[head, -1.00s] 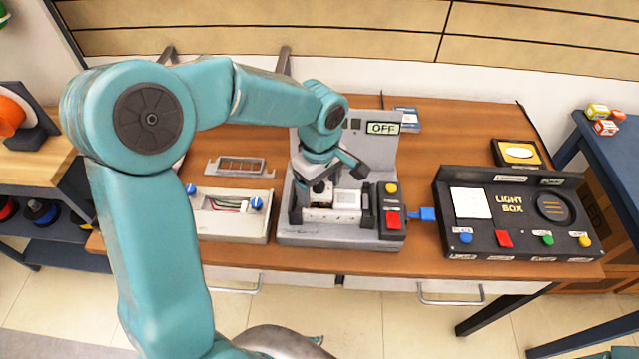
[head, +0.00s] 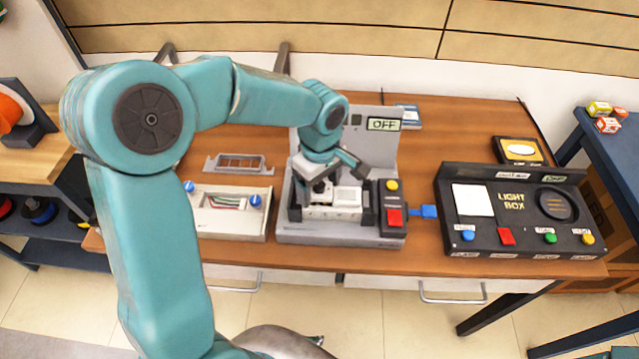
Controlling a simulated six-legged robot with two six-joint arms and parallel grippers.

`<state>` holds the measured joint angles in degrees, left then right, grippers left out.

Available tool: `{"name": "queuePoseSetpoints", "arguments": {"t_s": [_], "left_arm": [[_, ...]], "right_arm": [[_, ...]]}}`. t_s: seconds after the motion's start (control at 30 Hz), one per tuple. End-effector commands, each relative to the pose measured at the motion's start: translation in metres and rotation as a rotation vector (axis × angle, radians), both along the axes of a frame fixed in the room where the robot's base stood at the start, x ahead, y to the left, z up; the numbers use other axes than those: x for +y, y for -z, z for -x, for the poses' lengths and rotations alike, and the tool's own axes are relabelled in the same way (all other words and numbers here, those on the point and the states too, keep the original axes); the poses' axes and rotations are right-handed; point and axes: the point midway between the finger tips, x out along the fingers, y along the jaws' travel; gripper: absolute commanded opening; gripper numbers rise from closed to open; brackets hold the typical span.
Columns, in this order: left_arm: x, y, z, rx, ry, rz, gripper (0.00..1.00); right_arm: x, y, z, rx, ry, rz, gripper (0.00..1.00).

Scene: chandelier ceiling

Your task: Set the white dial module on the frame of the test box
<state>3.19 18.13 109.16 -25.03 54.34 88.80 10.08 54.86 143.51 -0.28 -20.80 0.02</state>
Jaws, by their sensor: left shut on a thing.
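The grey test box (head: 385,151) stands at the middle of the table, with an OFF label on its upright panel and a yellow and a red button at its right front. The white dial module (head: 347,197) is at the box's frame, below and between the fingers of my left gripper (head: 331,190). The left gripper is shut on it, pointing down. The fingers and wrist hide part of the module, and I cannot tell whether it rests fully on the frame. My right gripper is not in view.
A pale box with blue knobs and wires (head: 229,222) stands left of the test box, with a grey slotted plate (head: 238,163) behind it.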

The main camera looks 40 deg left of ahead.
Motion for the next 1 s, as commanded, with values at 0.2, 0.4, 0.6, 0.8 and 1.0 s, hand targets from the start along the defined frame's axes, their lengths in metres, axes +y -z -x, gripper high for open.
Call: {"name": "queuePoseSetpoints", "arguments": {"t_s": [0.2,0.4,0.6,0.8,1.0], "left_arm": [[0.0000,0.0028,0.0004,0.001,-0.008,0.000,0.46],[-0.0001,0.0027,0.0008,0.003,-0.008,0.000,0.46],[-0.0003,0.0032,0.0009,0.004,-0.008,0.000,1.00],[-0.0004,0.0038,0.0014,0.006,-0.008,0.001,1.00],[-0.0005,0.0013,0.0020,0.008,-0.008,0.000,1.00]], "right_arm": [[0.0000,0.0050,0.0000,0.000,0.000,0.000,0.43],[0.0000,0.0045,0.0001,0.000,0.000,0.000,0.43],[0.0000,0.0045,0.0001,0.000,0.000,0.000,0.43],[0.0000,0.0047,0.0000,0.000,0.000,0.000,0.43],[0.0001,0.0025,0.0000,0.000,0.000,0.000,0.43]]}}
